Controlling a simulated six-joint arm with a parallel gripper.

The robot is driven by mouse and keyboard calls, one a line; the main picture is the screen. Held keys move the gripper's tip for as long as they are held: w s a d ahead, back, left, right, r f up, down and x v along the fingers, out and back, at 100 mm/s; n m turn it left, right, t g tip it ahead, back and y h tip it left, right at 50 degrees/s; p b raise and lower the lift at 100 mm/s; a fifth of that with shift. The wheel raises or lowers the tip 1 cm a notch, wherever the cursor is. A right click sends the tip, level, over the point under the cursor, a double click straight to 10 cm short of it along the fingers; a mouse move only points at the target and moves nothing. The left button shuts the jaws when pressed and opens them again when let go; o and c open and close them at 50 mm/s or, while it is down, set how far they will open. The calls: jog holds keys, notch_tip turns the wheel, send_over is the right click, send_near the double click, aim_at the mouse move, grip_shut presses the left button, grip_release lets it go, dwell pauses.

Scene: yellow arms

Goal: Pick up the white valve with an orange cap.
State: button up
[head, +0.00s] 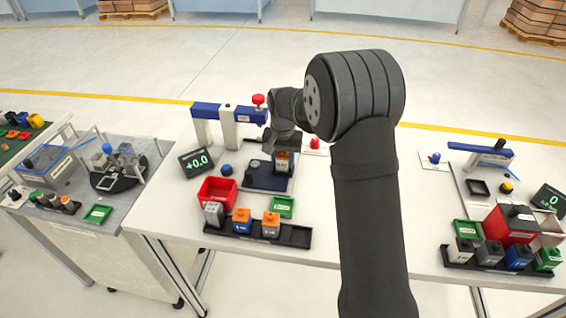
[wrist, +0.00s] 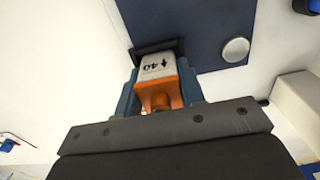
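A white valve with an orange cap (wrist: 160,92), marked "40", is between the two blue-grey fingers of my gripper (wrist: 160,95) in the wrist view. The fingers lie close against both sides of the orange cap, and the gripper looks shut on it. In the head view my gripper (head: 284,146) is over the dark blue plate of the press-like station, with the valve (head: 282,163) upright below it. The valve's lower end meets a black holder (wrist: 150,49) on the plate in the wrist view. I cannot tell whether it touches the holder.
A black tray (head: 292,236) at the front holds a grey valve and two orange-capped ones. A red bin (head: 217,191) and a green tray (head: 281,207) are behind it. The blue-white press frame (head: 229,128) stands left of my gripper. A display (head: 196,162) reads +0.0.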

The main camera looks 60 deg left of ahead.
jog(key=c, duration=0.3)
